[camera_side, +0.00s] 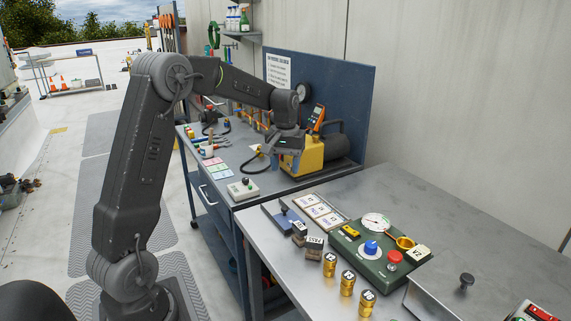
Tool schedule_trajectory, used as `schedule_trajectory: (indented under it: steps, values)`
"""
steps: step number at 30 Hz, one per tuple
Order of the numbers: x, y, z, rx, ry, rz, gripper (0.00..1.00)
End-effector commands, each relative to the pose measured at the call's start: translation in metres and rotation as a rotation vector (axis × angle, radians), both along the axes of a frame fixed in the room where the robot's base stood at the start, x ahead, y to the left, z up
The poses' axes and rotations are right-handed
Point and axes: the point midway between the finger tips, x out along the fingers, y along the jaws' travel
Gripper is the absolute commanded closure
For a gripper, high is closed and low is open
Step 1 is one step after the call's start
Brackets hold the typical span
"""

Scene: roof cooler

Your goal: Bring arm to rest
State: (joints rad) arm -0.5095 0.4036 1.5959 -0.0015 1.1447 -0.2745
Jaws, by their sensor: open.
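My gripper (282,160) hangs at the end of my arm, pointing down over the far workbench (232,152). It is beside the yellow machine (303,155) and partly in front of it. Its fingers are small in this view, and I see nothing held between them. The gripper is open.
The near bench (435,205) carries a green panel (377,265) with a gauge, a blue knob and a red button, several brass cylinders (347,283), and a metal box (450,297). A small switch box (242,189) stands on the far bench. A blue board (345,95) rises behind.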

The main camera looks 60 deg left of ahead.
Motion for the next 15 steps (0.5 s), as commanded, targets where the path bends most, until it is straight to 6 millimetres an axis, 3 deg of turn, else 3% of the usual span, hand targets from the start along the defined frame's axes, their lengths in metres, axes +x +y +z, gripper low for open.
schedule_trajectory:
  steps: [11,15]
  values:
    - [0.000,-0.001,0.004,0.001,-0.003,-0.002,0.52]
    - [-0.007,-0.020,0.019,0.015,-0.028,-0.047,0.52]
